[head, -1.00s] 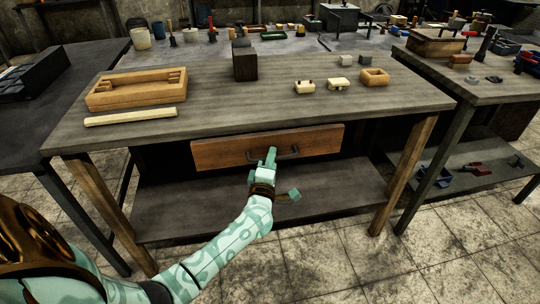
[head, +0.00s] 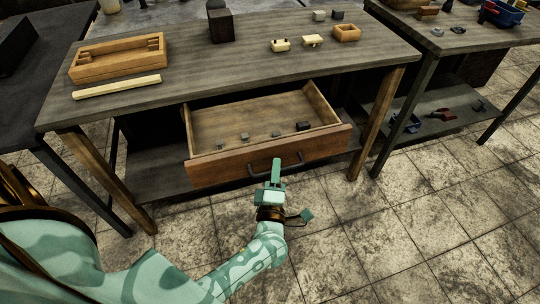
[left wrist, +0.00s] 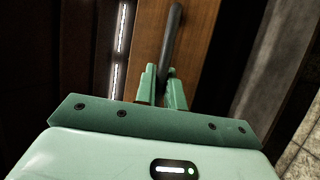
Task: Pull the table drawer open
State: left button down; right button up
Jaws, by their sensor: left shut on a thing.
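The wooden drawer (head: 325,141) stands well out from under the grey-topped table (head: 240,70). Several small grey blocks and one darker block (head: 303,126) lie inside it. Its dark bar handle (head: 257,173) runs across the front face. My right gripper does not show.
On the tabletop lie a wooden frame box (head: 118,60), a pale wooden strip (head: 117,87), a dark block (head: 221,26) and small pieces at the back right. A second table (head: 440,42) stands at the right. The tiled floor (head: 430,210) in front is clear.

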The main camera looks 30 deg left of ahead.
pick_arm(q)
jog(key=shift+s+d, duration=0.35)
jog(key=shift+d, duration=0.05)
jog(key=c, duration=1.5)
grip_release()
jog(key=shift+f, duration=0.1)
